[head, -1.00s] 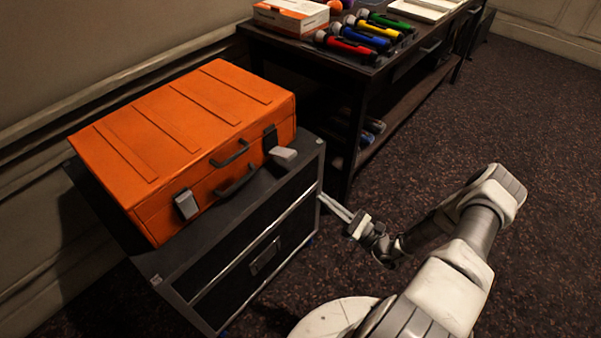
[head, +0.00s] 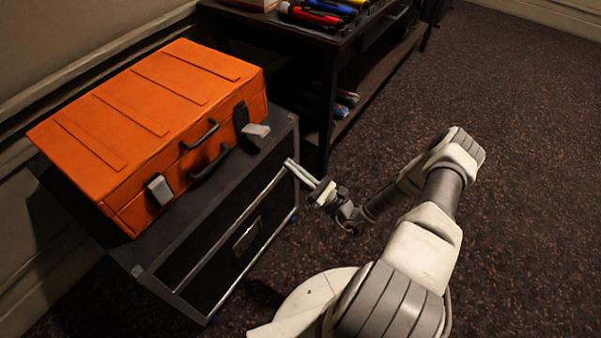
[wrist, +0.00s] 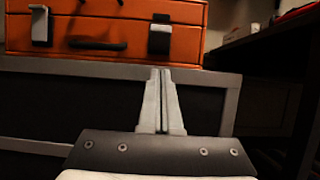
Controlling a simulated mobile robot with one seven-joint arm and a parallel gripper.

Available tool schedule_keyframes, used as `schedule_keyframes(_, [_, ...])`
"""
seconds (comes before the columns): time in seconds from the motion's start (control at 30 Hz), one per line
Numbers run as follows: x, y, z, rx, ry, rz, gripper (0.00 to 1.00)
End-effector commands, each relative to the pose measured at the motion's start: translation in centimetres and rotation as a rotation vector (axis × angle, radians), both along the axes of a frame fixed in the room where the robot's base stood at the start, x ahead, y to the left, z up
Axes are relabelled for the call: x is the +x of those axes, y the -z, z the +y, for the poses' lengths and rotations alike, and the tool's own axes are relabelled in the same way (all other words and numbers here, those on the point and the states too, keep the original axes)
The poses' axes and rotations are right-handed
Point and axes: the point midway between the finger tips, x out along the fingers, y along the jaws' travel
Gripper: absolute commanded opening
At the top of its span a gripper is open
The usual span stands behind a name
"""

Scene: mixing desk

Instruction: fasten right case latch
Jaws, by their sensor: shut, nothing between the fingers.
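The orange case (head: 130,110) lies closed on a black chest. Its right latch (head: 256,131) has a light grey lever sticking outward from a dark plate on the front; in the wrist view this latch (wrist: 160,38) is at the top centre.
The black chest (head: 215,245) has a metal-edged front and a handle. A dark desk (head: 330,50) with colored microphones (head: 315,16) stands behind to the right. A wall runs along the left. Carpet (head: 520,150) is open on the right.

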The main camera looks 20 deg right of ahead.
Motion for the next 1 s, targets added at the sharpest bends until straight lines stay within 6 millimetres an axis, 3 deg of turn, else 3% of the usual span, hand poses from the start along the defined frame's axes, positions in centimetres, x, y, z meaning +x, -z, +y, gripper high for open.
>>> schedule_keyframes(0.23, [3.9, -2.2, 2.9, -0.001, -0.002, -0.003, 0.0])
schedule_keyframes(0.5, [4.6, -5.3, 3.3, -0.001, 0.001, -0.002, 0.0])
schedule_keyframes(1.0, [4.7, -5.9, 3.4, -0.001, 0.0, 0.0, 0.0])
